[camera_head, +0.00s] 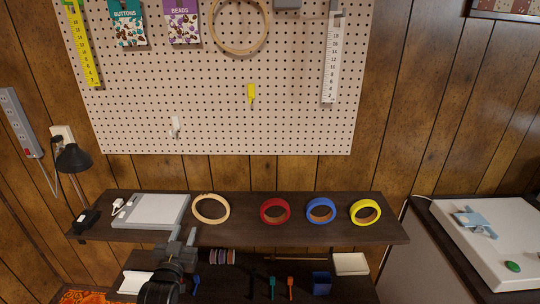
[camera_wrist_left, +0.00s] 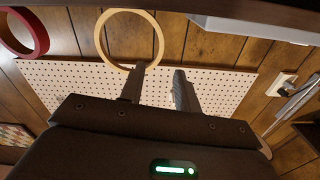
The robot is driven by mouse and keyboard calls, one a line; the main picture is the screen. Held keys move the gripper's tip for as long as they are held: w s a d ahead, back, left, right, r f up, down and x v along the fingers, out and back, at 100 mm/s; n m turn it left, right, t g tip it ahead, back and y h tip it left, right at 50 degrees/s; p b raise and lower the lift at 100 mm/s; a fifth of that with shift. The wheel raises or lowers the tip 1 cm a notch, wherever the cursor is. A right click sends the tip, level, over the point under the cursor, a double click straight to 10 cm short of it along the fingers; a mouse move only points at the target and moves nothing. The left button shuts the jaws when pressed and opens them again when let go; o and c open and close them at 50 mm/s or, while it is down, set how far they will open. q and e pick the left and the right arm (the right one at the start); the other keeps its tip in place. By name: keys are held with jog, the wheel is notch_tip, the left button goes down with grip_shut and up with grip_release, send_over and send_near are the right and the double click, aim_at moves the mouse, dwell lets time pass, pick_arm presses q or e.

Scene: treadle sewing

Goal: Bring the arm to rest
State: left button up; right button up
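My left gripper (camera_head: 182,240) is at the front edge of the dark shelf, below and slightly left of a pale wooden hoop (camera_head: 211,209). In the left wrist view its two fingers (camera_wrist_left: 158,78) stand apart with nothing between them. One fingertip overlaps the lower rim of the hoop (camera_wrist_left: 103,38) in that view; I cannot tell whether they touch, though in the head view they look apart. My right gripper is not in view.
The shelf (camera_head: 240,233) holds a grey-white flat box (camera_head: 152,211) and red (camera_head: 275,211), blue (camera_head: 321,210) and yellow (camera_head: 365,212) rings. A black lamp (camera_head: 73,158) stands left. Small tools and ribbon spools (camera_head: 222,257) lie on the lower surface. A pegboard (camera_head: 215,100) hangs behind.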

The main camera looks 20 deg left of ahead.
pick_arm(q)
jog(key=s+d+f+m+g+h, duration=0.2)
jog(key=s+d+f+g+h, duration=0.2)
jog(key=s+d+f+g, duration=0.4)
jog(key=s+d+f+m+g+h, duration=0.1)
jog(key=s+d+f+g, duration=0.3)
jog(key=s, duration=0.4)
jog(key=s+d+f+m+g+h, duration=0.1)
jog(key=s+d+f, duration=0.2)
jog(key=s+d, duration=0.4)
jog(key=s+a+f+g, duration=0.1)
jog(key=s+f, duration=0.1)
jog(key=f, duration=1.2)
jog(key=s+a+f+g, duration=0.1)
jog(key=s+f, duration=0.1)
jog(key=f, duration=1.2)
jog(key=s+a+f+p, duration=0.1)
jog(key=s+a+f, duration=0.2)
jog(key=s+f, duration=1)
jog(key=shift+s+a+g, duration=0.3)
jog(key=shift+s+g, duration=0.1)
jog(key=shift+s, duration=0.85)
